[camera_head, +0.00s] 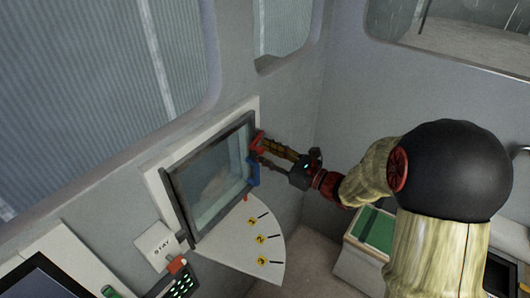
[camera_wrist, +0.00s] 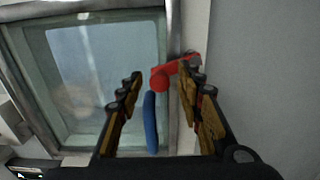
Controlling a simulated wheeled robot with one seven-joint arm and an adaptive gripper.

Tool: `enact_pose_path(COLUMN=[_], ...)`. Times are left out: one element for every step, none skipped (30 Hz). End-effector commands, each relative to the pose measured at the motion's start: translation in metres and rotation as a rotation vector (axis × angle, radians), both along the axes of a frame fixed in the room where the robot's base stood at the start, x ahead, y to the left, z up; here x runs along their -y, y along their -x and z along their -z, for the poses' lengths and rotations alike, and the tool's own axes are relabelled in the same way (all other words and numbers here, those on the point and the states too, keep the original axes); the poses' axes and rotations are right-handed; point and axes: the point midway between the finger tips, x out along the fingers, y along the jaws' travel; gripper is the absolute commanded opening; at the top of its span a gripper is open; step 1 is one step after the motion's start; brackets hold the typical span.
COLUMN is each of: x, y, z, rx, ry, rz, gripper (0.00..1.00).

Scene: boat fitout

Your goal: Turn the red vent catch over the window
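The small framed window (camera_head: 207,180) stands in a white surround on the grey wall. The red vent catch (camera_head: 257,142) is at the frame's right upper side; in the wrist view the red catch (camera_wrist: 170,73) has a round knob and an arm slanting up to the right. A blue handle (camera_head: 253,172) sits below it on the frame, also in the wrist view (camera_wrist: 150,122). My gripper (camera_head: 264,151) is at the catch from the right. In the wrist view my gripper (camera_wrist: 160,83) is open, with the red knob showing between its fingertips. Contact cannot be told.
A white fan-shaped plate (camera_head: 246,244) with yellow number marks juts out below the window. A white "STAY" card (camera_head: 157,243) and a dark keypad (camera_head: 182,284) are at lower left. A green-topped box (camera_head: 374,229) stands at right, under my arm. The wall right of the window is bare.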

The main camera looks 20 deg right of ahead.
Motion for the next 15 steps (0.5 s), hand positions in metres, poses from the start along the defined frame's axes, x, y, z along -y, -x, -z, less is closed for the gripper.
enact_pose_path(x=[0.0001, 0.0001, 0.0001, 0.0001, 0.0001, 0.0002, 0.0002, 0.0002, 0.0001, 0.0002, 0.0002, 0.0002, 0.0001, 0.0001, 0.0002], y=[-0.0001, 0.0, 0.0, 0.0, 0.0, 0.0001, 0.0001, 0.0001, 0.0002, 0.0001, 0.0001, 0.0001, 0.0002, 0.0002, 0.0001], z=[0.0, 0.0, 0.0, 0.0, 0.0, 0.0, 0.0, 0.0, 0.0, 0.0, 0.0, 0.0, 0.0, 0.0, 0.0], rx=[0.0, 0.0, 0.0, 0.0, 0.0, 0.0, 0.0, 0.0, 0.0, 0.0, 0.0, 0.0, 0.0, 0.0, 0.0], ry=[0.0, 0.0, 0.0, 0.0, 0.0, 0.0, 0.0, 0.0, 0.0, 0.0, 0.0, 0.0, 0.0, 0.0, 0.0], rz=[0.0, 0.0, 0.0, 0.0, 0.0, 0.0, 0.0, 0.0, 0.0, 0.0, 0.0, 0.0, 0.0, 0.0, 0.0], gripper=[0.36, 0.36, 0.36, 0.36, 0.34, 0.32, 0.3, 0.29, 0.26, 0.25, 0.23, 0.21, 0.19, 0.17, 0.15])
